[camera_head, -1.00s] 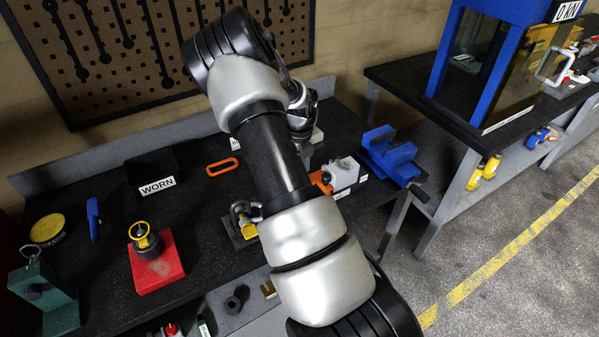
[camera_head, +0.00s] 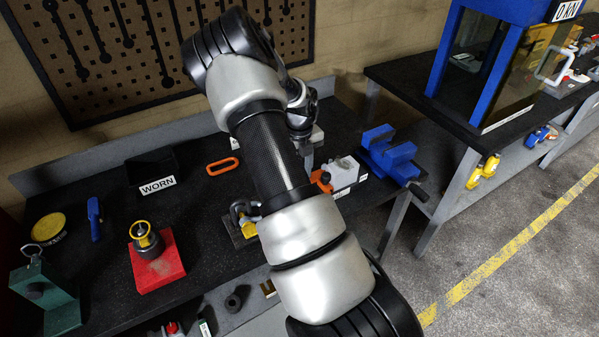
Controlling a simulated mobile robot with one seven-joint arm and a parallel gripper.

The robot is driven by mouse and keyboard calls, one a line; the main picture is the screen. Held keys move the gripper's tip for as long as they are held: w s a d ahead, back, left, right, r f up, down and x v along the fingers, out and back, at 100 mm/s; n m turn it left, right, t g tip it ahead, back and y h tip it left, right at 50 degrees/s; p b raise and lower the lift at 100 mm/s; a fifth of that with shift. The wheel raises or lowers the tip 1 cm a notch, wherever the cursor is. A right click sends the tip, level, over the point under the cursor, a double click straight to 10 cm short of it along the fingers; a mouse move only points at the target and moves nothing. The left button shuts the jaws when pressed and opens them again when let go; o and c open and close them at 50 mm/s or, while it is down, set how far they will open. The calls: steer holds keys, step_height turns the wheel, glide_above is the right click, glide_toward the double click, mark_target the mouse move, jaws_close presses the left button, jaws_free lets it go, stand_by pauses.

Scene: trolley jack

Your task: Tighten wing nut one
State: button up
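My arm crosses the middle of the view, bends at the top and comes down behind its own forearm to the wrist. My gripper lies below the wrist, mostly hidden by the forearm; its fingers and anything between them cannot be made out. No wing nut can be told for certain. An orange part (camera_head: 321,181) shows just right of the forearm, beside a pale grey block (camera_head: 346,171) with a white label. A yellow and metal fitting (camera_head: 244,216) on a small plate shows left of the forearm, partly covered by it.
On the dark bench (camera_head: 205,220) are a black WORN bin (camera_head: 150,166), an orange ring (camera_head: 222,166), a red block (camera_head: 160,268) with a yellow-topped fitting, a green block (camera_head: 45,295) and a blue vise (camera_head: 390,155). A blue-framed cabinet (camera_head: 495,70) stands on the right bench. Floor at right is clear.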

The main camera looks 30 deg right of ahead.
step_height(320, 180, up, 17)
steer(key=shift+r, duration=0.2)
stand_by(0.4)
stand_by(0.3)
